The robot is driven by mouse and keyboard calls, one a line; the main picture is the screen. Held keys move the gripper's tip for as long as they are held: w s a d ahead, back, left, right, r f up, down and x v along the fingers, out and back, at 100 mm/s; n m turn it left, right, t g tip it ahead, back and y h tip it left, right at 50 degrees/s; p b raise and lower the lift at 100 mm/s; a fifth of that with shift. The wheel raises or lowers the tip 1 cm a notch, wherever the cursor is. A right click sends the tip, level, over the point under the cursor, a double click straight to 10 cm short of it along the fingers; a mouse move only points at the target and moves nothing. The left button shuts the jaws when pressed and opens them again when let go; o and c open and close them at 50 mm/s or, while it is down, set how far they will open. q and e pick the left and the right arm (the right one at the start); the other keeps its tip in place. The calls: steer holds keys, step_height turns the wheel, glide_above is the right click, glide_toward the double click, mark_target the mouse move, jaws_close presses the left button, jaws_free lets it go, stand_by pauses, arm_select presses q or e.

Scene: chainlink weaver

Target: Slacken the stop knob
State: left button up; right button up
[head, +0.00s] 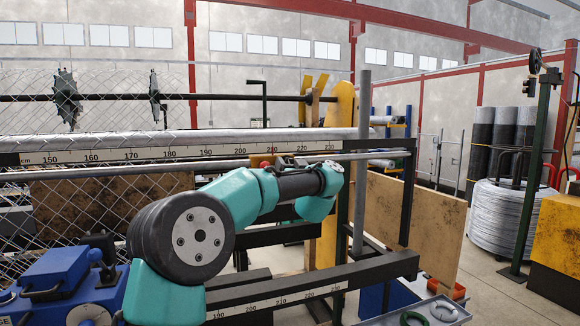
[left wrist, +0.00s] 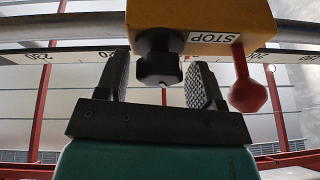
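The yellow stop block (left wrist: 205,20) with a white STOP label sits at the top of the left wrist view. The black stop knob (left wrist: 158,68) hangs from its underside. A red lever with a faceted end (left wrist: 247,92) is to the right of the knob. My left gripper (left wrist: 161,72) is open, its two ribbed fingers on either side of the knob. A narrow gap shows on the left; the right finger is very close, and I cannot tell if it touches. In the head view the stop block (head: 265,160) shows partly behind my left arm; the fingers are hidden there. My right gripper is not in view.
A ruler rail (head: 120,155) and a metal bar run across behind my left arm. Chain-link mesh (head: 100,100) hangs at the left. A lower black ruled beam (head: 330,285) crosses in front. A blue machine (head: 65,285) stands at the lower left, and a grey tray (head: 435,312) at the lower right.

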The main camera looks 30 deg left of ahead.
arm_select(q)
steer(key=c, duration=0.8)
steer(key=shift+o, duration=0.2)
